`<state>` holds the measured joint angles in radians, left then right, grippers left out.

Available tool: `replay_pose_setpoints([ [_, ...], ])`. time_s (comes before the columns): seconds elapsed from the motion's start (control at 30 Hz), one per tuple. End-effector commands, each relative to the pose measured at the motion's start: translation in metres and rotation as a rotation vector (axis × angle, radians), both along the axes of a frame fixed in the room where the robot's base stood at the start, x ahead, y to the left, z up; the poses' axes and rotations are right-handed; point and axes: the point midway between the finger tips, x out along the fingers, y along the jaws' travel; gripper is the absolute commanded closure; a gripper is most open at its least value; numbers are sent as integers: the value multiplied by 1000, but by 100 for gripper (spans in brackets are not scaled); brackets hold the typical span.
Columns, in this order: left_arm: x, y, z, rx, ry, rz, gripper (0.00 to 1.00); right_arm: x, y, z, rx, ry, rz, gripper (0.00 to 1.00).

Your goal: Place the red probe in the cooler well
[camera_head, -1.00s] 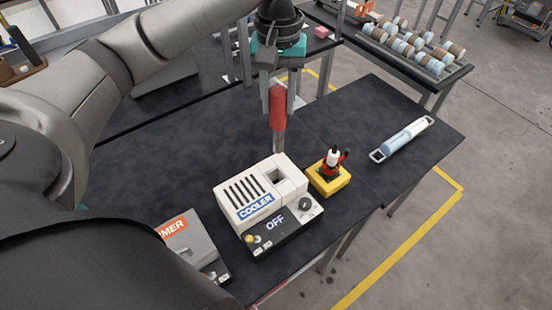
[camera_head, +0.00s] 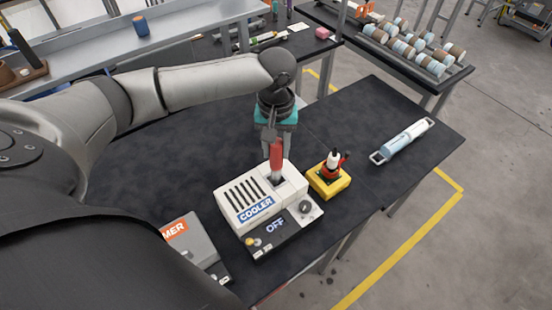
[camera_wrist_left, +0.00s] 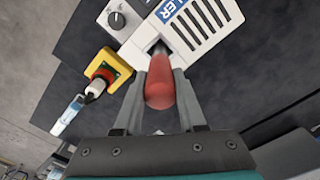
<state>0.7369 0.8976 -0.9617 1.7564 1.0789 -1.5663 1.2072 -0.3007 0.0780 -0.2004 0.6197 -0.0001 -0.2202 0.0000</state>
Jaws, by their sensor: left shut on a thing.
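The red probe (camera_head: 276,153) is held upright in my left gripper (camera_head: 275,142), which is shut on its red handle. The probe's lower end is at the square well of the white cooler (camera_head: 236,205), and its tip is hidden there. In the left wrist view the red handle (camera_wrist_left: 160,84) sits between the fingers (camera_wrist_left: 160,92), with the cooler's well (camera_wrist_left: 157,48) just beyond it. How deep the tip sits cannot be told. The cooler's display (camera_head: 275,226) reads OFF. My right gripper is not in view.
A yellow block with a red and white item (camera_head: 331,178) stands close right of the cooler. A grey box with an orange label (camera_head: 190,243) is at the front left. A pale blue tube with end handles (camera_head: 402,141) lies at the right. The table behind the cooler is clear.

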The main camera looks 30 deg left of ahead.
Motion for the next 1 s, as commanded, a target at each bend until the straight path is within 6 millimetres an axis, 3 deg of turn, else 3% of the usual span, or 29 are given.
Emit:
replay_pose_setpoints([
  [0.3, 0, 0, -41, 1, 0, -1, 100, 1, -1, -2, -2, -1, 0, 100],
  [0.7, 0, 0, -45, 0, 1, 0, 100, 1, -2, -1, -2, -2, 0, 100],
  [0.73, 0, 0, -44, 0, 0, -1, 57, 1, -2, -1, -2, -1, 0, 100],
  [1.0, 0, 0, -44, 0, 0, 0, 30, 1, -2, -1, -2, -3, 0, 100],
])
